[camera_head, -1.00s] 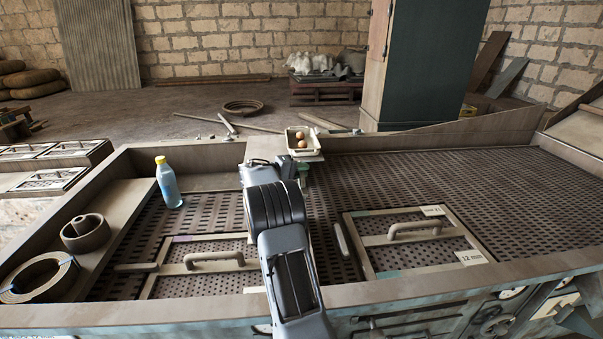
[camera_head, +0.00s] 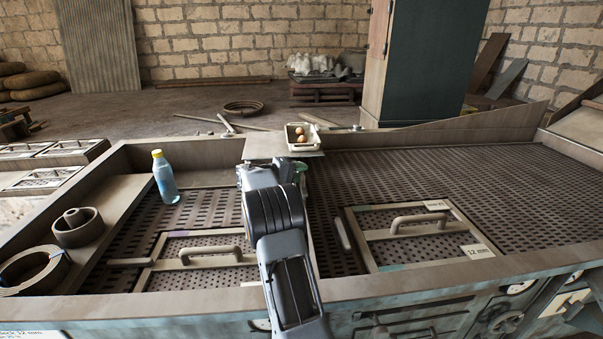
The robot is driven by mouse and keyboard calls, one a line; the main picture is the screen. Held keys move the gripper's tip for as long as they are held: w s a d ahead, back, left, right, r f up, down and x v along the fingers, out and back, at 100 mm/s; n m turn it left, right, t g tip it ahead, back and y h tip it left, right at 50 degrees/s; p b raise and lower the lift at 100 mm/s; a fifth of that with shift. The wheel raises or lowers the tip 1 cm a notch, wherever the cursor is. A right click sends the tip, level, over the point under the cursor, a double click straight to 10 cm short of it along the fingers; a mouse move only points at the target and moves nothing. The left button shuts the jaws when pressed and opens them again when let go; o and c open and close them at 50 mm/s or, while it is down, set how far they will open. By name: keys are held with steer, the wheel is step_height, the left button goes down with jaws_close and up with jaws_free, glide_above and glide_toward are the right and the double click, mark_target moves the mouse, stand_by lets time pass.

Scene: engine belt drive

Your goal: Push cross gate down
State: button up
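A flat beige board (camera_head: 262,147) stands at the far edge of the deck, just behind my arm's end; it may be the cross gate, but I cannot be sure. My gripper (camera_head: 284,166) is at the far end of my arm, close in front of this board. My own wrist largely hides the fingers, so I cannot tell whether they touch the board or are open. A small green piece (camera_head: 301,166) shows beside the gripper.
A blue bottle with a yellow cap (camera_head: 166,180) stands at left. Framed screens with handles lie left (camera_head: 162,277) and right (camera_head: 451,244). The perforated deck (camera_head: 500,200) at right is clear.

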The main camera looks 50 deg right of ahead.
steer(key=b+v, duration=0.2)
steer(key=v, duration=1.1)
steer(key=shift+a+b, duration=0.2)
steer(key=shift+b, duration=0.2)
steer(key=shift+w+r, duration=0.1)
steer(key=shift+r, duration=0.05)
